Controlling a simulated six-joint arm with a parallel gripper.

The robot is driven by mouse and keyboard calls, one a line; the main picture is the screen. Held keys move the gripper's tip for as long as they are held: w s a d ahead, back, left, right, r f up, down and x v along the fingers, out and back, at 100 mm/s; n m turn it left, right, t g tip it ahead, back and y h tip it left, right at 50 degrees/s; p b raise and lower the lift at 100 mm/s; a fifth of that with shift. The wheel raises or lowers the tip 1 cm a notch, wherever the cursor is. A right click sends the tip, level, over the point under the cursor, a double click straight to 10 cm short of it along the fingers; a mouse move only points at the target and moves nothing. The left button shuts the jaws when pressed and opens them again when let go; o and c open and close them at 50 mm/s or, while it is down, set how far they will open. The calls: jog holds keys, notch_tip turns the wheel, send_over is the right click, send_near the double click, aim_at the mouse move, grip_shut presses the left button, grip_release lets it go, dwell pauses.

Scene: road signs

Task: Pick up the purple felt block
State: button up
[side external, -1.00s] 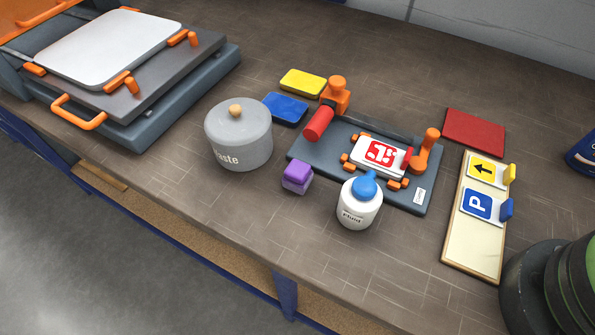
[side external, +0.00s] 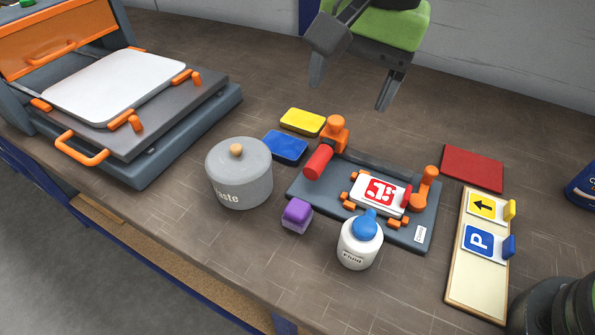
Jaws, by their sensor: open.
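The purple felt block (side external: 297,214) has a purple top and a greyish lower part. It sits on the brown workbench between the grey waste pot (side external: 240,180) and the white fluid bottle (side external: 359,243), in front of the dark fixture plate. My gripper (side external: 349,98), with dark fingers and a green body above, hangs at the top of the view, over the back of the bench. Its two fingers are spread wide apart with nothing between them. It is well above and behind the block, touching nothing.
The fixture plate (side external: 330,202) carries orange clamps, a red roller and a red-and-white sign. Blue (side external: 285,146) and yellow (side external: 303,121) pads lie behind the pot. A red pad (side external: 473,168) and a sign board (side external: 476,285) lie right. A press stands left. Bench in front of the block is clear.

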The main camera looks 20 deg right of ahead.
jog(key=shift+m+g+h, duration=0.5)
jog(key=shift+g+h, duration=0.1)
jog(key=shift+h, duration=0.1)
jog(key=a+f, duration=0.2)
jog(key=f, duration=0.1)
jog(key=a+f, duration=0.2)
jog(key=f, duration=0.2)
jog(key=s+a+f, duration=0.1)
jog(key=a+f, duration=0.2)
jog(key=shift+f, duration=0.15)
send_over(297, 207)
notch_tip(297, 207, down, 4)
jog(key=shift+w+a+f, duration=0.1)
jog(key=shift+f, duration=3.25)
jog(key=c, duration=1)
notch_tip(297, 207, up, 10)
jog(key=shift+r, duration=0.1)
jog(key=shift+o, duration=1.4)
jog(key=shift+c, duration=1.1)
